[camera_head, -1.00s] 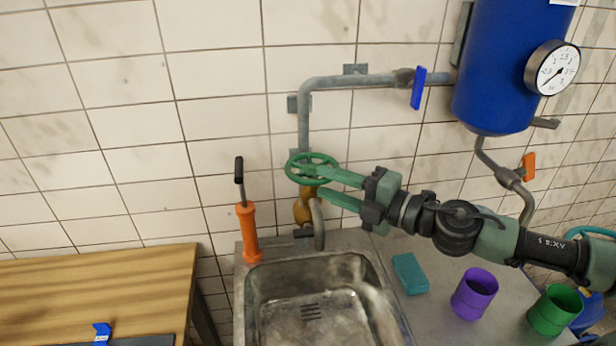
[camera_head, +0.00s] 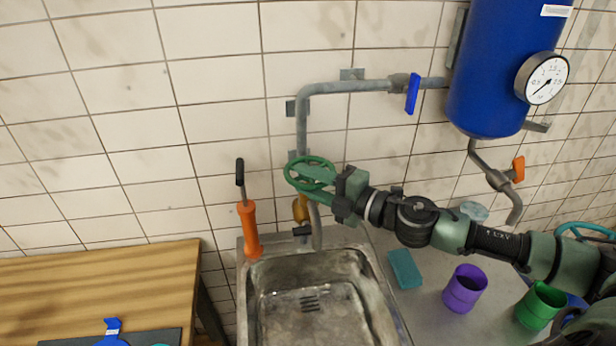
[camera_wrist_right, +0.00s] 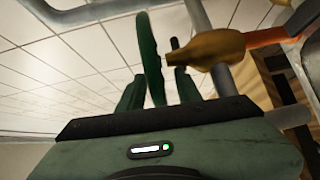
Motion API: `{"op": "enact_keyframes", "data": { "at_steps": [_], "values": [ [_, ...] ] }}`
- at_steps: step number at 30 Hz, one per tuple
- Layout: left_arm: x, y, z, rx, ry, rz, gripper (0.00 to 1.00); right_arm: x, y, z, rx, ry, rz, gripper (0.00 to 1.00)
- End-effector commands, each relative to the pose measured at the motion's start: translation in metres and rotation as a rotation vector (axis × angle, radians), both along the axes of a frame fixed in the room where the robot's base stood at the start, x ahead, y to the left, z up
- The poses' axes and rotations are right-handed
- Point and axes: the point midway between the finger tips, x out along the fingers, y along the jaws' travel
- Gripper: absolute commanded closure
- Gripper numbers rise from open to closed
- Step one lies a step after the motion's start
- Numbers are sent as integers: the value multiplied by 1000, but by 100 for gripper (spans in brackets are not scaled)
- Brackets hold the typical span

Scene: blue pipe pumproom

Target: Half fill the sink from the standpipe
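The steel sink (camera_head: 258,285) stands against the tiled wall; its drain slots show, and I cannot tell whether it holds water. The standpipe is a grey pipe (camera_head: 302,125) with a green handwheel (camera_head: 308,162), a brass body (camera_head: 299,208) and a grey spout (camera_head: 316,232) over the sink's back edge. My right gripper (camera_head: 318,188) is at the handwheel. In the right wrist view, the wheel's rim (camera_wrist_right: 152,60) stands between the spread fingers (camera_wrist_right: 160,92), closer to the left one. The brass body (camera_wrist_right: 215,48) is beside the right finger. My left gripper is not in view.
A blue tank (camera_head: 490,75) with a gauge (camera_head: 542,79) hangs at right. The pipe has a blue lever (camera_head: 412,93); an orange lever (camera_head: 518,169) is below the tank. An orange pump (camera_head: 249,228), teal sponge (camera_head: 405,269), purple cup (camera_head: 463,290) and green cup (camera_head: 540,305) surround the basin.

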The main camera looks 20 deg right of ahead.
Motion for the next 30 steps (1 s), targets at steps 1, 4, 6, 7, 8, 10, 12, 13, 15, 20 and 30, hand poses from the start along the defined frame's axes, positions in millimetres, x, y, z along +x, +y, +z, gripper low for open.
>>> {"op": "enact_keyframes", "data": {
  "at_steps": [1, 4, 6, 7, 8, 10, 12, 13, 15, 20, 30],
  "values": [
    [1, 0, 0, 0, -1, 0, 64, 0, 0, 0, 0, 0, 0, 66],
    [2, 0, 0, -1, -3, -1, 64, 0, 0, 0, 0, 0, 0, 66],
    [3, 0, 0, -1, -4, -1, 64, 0, 0, 0, 0, 0, 0, 82],
    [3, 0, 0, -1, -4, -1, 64, 0, 0, 0, 0, 0, 0, 91],
    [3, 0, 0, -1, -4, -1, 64, 0, 0, 0, 0, 0, 0, 99],
    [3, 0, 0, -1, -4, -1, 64, 0, 0, 0, 0, 0, 0, 100],
    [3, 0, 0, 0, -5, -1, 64, 0, 0, 0, 0, 0, 0, 100],
    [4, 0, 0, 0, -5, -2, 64, 0, 0, 0, 0, 0, 0, 100],
    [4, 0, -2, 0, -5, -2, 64, 0, 0, -1, 0, 0, 4, 100],
    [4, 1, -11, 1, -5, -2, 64, 0, -2, -3, -1, -1, 36, 100],
    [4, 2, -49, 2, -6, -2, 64, -2, -8, -4, -1, -5, 250, 100]
  ]
}}
